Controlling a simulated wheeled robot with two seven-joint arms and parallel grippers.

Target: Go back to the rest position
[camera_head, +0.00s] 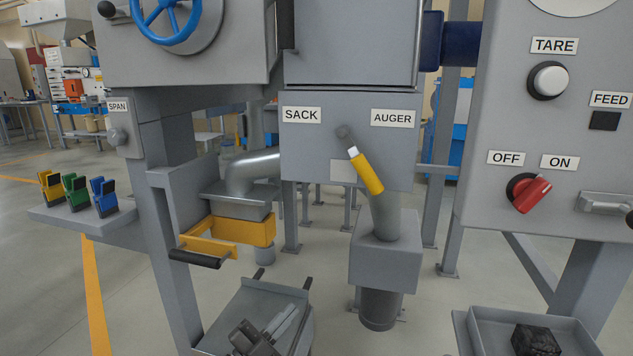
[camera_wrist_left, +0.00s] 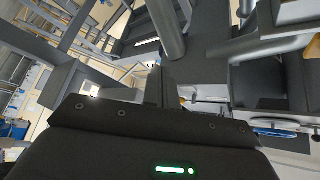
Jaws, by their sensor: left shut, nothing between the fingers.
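My left gripper (camera_head: 286,316) shows at the bottom of the head view, in front of a grey tray-like platform (camera_head: 232,322) with two dark handles. Its fingers are together and empty, pointing up and to the right. I cannot tell whether it touches the platform. My right gripper is not in view.
The SACK/AUGER lever (camera_head: 366,170) has a yellow grip leaning toward AUGER. A yellow clamp frame (camera_head: 232,232) hangs at left. Coloured clips (camera_head: 76,193) stand on a side shelf. A red knob (camera_head: 530,193) points toward ON. A tray (camera_head: 480,322) holds a dark lump (camera_head: 535,340).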

